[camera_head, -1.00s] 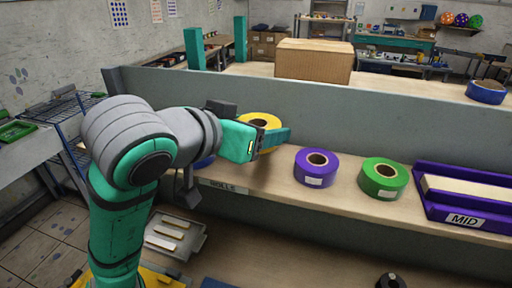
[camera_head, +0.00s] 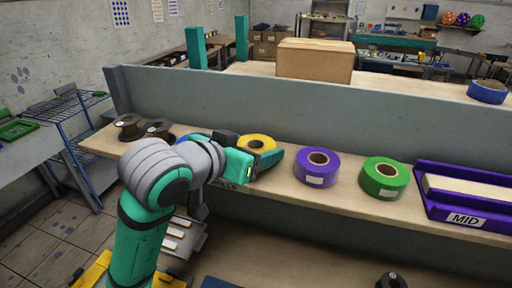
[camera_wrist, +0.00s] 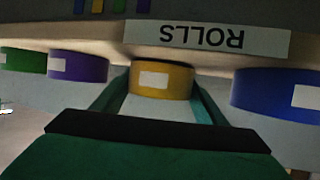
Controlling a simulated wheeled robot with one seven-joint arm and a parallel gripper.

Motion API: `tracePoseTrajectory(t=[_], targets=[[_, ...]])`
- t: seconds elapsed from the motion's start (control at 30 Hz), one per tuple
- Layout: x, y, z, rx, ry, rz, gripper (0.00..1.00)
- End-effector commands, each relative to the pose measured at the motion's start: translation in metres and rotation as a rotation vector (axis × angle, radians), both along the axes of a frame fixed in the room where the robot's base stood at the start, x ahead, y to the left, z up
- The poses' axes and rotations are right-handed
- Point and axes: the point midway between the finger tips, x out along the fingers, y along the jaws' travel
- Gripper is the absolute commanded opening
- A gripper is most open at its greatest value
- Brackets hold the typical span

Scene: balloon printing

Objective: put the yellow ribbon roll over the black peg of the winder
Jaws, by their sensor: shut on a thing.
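The yellow ribbon roll (camera_head: 257,142) is at the shelf, left of the purple roll. My gripper (camera_head: 262,158) is shut on it, with its fingers on either side; the wrist view shows the yellow roll (camera_wrist: 160,80) between the two fingers. The roll lies flat, hole up, and I cannot tell whether it touches the shelf. A black knob-like part (camera_head: 390,281), perhaps the winder's peg, shows at the bottom edge of the head view; the rest is cut off.
Purple (camera_head: 317,167) and green (camera_head: 383,178) rolls stand to the right, then a purple MID tray (camera_head: 465,212). A blue roll (camera_wrist: 278,92) is on the yellow roll's other side. Dark spools (camera_head: 129,126) lie at the shelf's left end. A grey panel (camera_head: 320,122) rises behind.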

Motion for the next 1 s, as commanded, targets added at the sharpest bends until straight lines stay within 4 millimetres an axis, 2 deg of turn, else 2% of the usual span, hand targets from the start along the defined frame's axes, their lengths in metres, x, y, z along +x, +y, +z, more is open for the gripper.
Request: tracePoseTrajectory(t=[0.13,0.17,0.2,0.23,0.63,0.77,1.0], targets=[[0.0,0.001,-0.004,-0.001,0.001,0.002,0.42],[0.0,0.001,-0.004,-0.001,0.001,0.002,0.73],[0.0,0.001,-0.003,-0.001,0.001,0.002,0.83],[0.0,0.001,-0.003,-0.001,0.001,0.002,0.85],[-0.001,0.002,0.002,0.002,-0.001,0.002,0.85],[-0.016,0.012,0.009,0.0,-0.003,0.004,0.85],[-0.053,0.038,0.028,0.001,-0.004,0.006,0.85]])
